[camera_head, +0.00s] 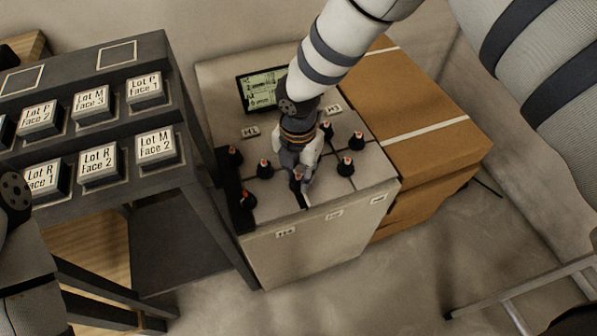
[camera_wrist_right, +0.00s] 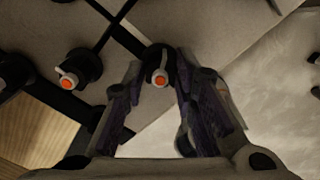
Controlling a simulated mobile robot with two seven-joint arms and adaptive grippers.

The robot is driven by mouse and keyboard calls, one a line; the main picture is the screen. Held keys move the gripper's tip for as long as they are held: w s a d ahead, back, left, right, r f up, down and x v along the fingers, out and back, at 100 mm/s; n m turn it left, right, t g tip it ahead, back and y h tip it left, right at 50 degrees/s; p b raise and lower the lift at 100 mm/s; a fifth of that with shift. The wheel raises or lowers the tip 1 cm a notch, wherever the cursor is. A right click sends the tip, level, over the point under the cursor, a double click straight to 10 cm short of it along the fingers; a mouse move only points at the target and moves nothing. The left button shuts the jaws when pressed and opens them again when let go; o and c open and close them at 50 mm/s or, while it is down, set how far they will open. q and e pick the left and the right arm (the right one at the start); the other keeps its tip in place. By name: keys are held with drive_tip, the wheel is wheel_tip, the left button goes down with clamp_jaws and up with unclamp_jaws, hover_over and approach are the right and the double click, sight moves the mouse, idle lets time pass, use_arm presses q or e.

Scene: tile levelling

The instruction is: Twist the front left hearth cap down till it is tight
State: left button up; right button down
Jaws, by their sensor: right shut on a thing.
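The front left hearth cap (camera_wrist_right: 160,77) is a black cap with an orange centre and a pale ring, standing at a joint between grey tiles near the front edge. In the right wrist view it sits between the fingertips of my right gripper (camera_wrist_right: 153,85). In the head view my right gripper (camera_head: 300,180) reaches down to the front of the tiled top and mostly hides this cap. The gripper is shut on it. How tight the cap sits on the tiles cannot be told.
A small screen (camera_head: 262,90) stands behind. A dark rack (camera_head: 185,100) with labelled blocks is at left, cardboard boxes (camera_head: 410,100) at right.

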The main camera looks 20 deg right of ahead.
drive_tip(key=m, duration=0.4)
drive_tip(key=shift+m, duration=0.3)
drive_tip(key=m, duration=0.3)
drive_tip(key=shift+m+p, duration=0.4)
drive_tip(key=m, duration=0.9)
drive_tip(key=shift+p, duration=0.3)
drive_tip(key=m, duration=0.4)
drive_tip(key=shift+m, duration=0.3)
drive_tip(key=m, duration=0.8)
drive_tip(key=shift+m, duration=0.4)
use_arm(q)
drive_tip(key=shift+w+r+t, duration=0.3)
drive_tip(key=shift+w+r, duration=0.5)
drive_tip(key=shift+r, duration=0.1)
use_arm(e)
drive_tip(key=shift+m, duration=1.8)
